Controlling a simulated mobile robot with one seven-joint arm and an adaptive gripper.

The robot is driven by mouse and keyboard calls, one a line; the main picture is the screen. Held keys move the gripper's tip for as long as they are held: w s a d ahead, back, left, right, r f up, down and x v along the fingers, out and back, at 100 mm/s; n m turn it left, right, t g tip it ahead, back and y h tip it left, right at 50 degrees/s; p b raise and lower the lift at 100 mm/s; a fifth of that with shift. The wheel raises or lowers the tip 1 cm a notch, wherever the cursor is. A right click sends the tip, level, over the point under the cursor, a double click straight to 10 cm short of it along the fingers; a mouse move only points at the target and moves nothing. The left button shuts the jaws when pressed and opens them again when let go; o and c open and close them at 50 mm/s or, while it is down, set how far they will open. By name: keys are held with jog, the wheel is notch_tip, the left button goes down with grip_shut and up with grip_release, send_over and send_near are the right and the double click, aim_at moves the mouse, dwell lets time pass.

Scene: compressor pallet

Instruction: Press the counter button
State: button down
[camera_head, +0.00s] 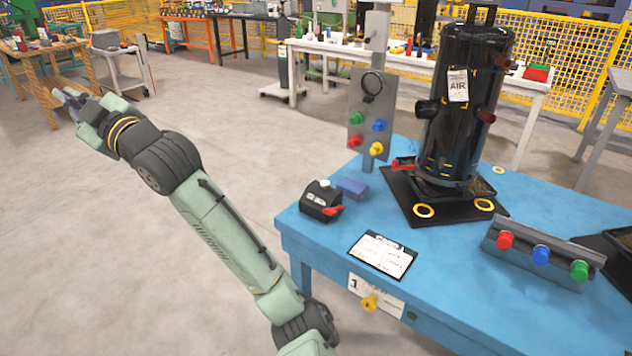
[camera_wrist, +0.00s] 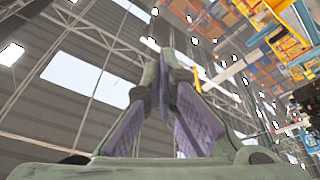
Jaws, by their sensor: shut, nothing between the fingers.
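A small black device (camera_head: 320,203) stands on the near left part of the blue table. It has a white button (camera_head: 324,184) on top and a red part at its front right. It may be the counter; I cannot read any digits on it. My gripper (camera_head: 72,98) is far to the left of the table, raised over open floor and apart from everything. In the wrist view its purple-padded fingers (camera_wrist: 164,62) meet at the tips, shut and empty, pointing up toward the ceiling. The device is not in the wrist view.
A grey panel (camera_head: 370,100) with coloured knobs rises behind the device. The floor left of the table is clear.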

jog(key=w+d+f+m+h, duration=0.1)
jog(key=w+d+f+h, duration=0.4)
jog(key=w, duration=0.5)
jog(key=m+g+h, duration=0.2)
jog(key=m+h, duration=0.1)
jog(key=h, duration=0.5)
send_over(323, 183)
notch_tip(323, 183, down, 13)
jog(key=shift+s+f+p, duration=0.1)
jog(key=shift+f+p, duration=0.15)
jog(key=shift+p, duration=0.1)
jog(key=shift+f, duration=0.1)
notch_tip(323, 183, down, 8)
jog(key=b, duration=0.6)
jog(key=shift+f, duration=0.25)
